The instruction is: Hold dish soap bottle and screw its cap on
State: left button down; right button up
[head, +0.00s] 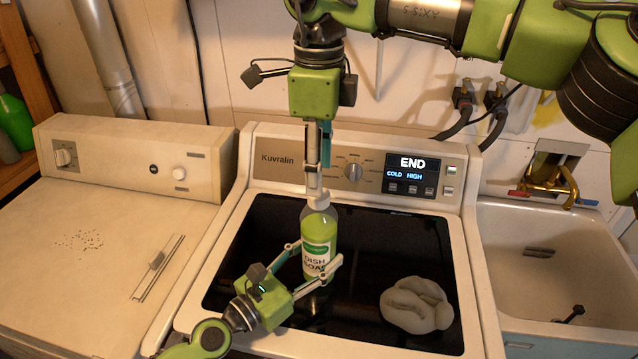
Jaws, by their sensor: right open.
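The dish soap bottle (320,233), clear with green liquid and a green-and-white label, stands upright over the dark lid of the washer. Its white cap (318,201) sits at the bottle's top; how far it is threaded cannot be seen. My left gripper (312,262) comes from the lower left, with one finger on each side of the bottle's lower body, closed around it. My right gripper (315,188) points straight down from above, open, with its fingertips right at the cap. I cannot tell whether the fingertips touch the cap.
The washer's dark lid (375,245) is mostly clear. A crumpled white cloth (416,304) lies on its right part. A control panel (350,172) rises behind. A white sink (550,262) with a brass faucet (548,182) is at right, a second appliance (85,250) at left.

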notch_tip(320, 180, up, 7)
dwell(0.3)
jog(key=shift+r, duration=0.1)
pick_arm(q)
jog(key=c, duration=1)
grip_release()
jog(key=shift+o, duration=0.2)
jog(key=shift+s+a+f, duration=0.1)
jog(key=shift+s+a, duration=0.3)
jog(key=v, duration=1.1)
jog(key=shift+w+r, duration=0.1)
jog(key=shift+r, duration=0.15)
pick_arm(e)
jog(key=shift+r, duration=0.1)
